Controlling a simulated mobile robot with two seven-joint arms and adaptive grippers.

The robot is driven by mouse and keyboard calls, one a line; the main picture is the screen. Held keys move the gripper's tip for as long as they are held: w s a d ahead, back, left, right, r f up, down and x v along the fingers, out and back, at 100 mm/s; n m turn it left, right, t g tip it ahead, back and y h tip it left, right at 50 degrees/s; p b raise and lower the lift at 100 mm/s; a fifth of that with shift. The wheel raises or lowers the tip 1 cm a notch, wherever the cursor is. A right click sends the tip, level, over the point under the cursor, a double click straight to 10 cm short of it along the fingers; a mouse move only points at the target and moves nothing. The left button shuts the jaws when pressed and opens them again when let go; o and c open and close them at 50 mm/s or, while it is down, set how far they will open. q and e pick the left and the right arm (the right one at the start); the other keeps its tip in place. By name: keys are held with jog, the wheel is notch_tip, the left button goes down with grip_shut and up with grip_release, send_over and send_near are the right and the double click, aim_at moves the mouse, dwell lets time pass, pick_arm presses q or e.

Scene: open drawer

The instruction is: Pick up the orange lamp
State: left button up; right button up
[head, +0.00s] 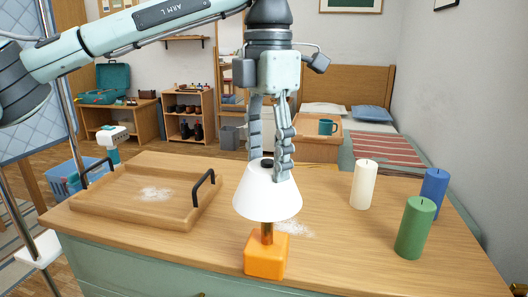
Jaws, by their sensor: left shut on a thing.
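The lamp (267,254) has an orange block base, a short stem and a white cone shade with a dark cap on top. It stands upright at the front middle of the wooden tabletop. Whether its base touches the wood is hard to tell. My left gripper (270,170) points straight down from above, with its fingers on either side of the top of the shade. It is shut on the lamp at the shade. The left finger's tip is partly hidden behind the shade. My right gripper is not in view.
A wooden tray (118,213) with black handles lies left of the lamp. White, green and blue candles, the white one (363,185) nearest the lamp, stand to the right. White powder (295,229) lies behind the lamp. A bed with a teal mug (327,127) before it is farther back.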

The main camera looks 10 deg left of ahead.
pick_arm(q)
jog(key=shift+s, duration=0.2)
jog(key=o, duration=1.7)
jog(key=shift+c, duration=0.2)
jog(key=shift+w, duration=0.1)
notch_tip(320, 180, up, 12)
